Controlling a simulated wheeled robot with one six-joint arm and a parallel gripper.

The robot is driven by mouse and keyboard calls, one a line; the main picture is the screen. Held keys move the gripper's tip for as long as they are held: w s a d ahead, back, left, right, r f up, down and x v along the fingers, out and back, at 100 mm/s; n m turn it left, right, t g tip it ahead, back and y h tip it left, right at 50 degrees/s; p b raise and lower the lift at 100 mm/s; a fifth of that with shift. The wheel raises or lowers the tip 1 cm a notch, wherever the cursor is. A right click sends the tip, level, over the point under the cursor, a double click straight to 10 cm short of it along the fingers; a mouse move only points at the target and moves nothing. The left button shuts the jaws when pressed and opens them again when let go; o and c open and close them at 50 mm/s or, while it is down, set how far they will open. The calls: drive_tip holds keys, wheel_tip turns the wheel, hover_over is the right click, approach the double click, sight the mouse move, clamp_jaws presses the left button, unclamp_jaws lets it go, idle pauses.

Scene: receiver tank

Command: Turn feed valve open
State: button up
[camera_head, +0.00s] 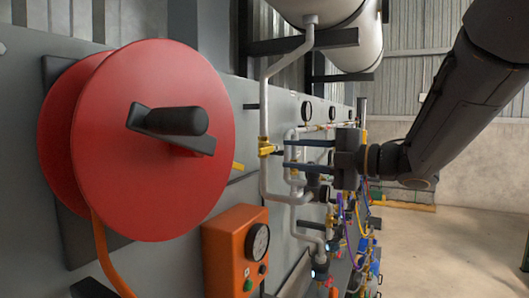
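My gripper (288,155) reaches in from the right at the pipework, its two dark blue fingers spread apart and pointing left. Grey pipe shows around and between the fingers; I see nothing clearly pinched. A yellow valve (267,147) sits on the grey pipe (263,95) that comes down from the white tank (345,30). It is just left of the fingertips, and I cannot tell whether they touch it. No label shows which valve is the feed valve. Part of the pipework behind the gripper is hidden.
A large red hose reel (150,90) with a black crank stands out at the left. An orange gauge box (235,250) is on the grey panel below. More gauges, pipes and coloured hoses (362,200) crowd below the gripper. Open floor (455,250) lies at right.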

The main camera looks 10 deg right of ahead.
sight(267, 151)
drive_tip(key=shift+n+g+y, duration=0.3)
drive_tip(key=shift+n+g, duration=0.2)
drive_tip(key=shift+n, duration=0.1)
drive_tip(key=shift+s+a+r+p+x, duration=0.1)
drive_tip(key=shift+p+x, duration=0.25)
drive_tip(key=shift+x, duration=0.9)
drive_tip(key=shift+s+a+r+p+x, duration=0.1)
drive_tip(key=shift+p+x, duration=0.25)
drive_tip(key=shift+x, duration=0.95)
drive_tip(key=shift+s+r+p+x, duration=0.15)
drive_tip(key=shift+p+x, duration=0.2)
drive_tip(key=shift+x, duration=0.9)
clamp_jaws()
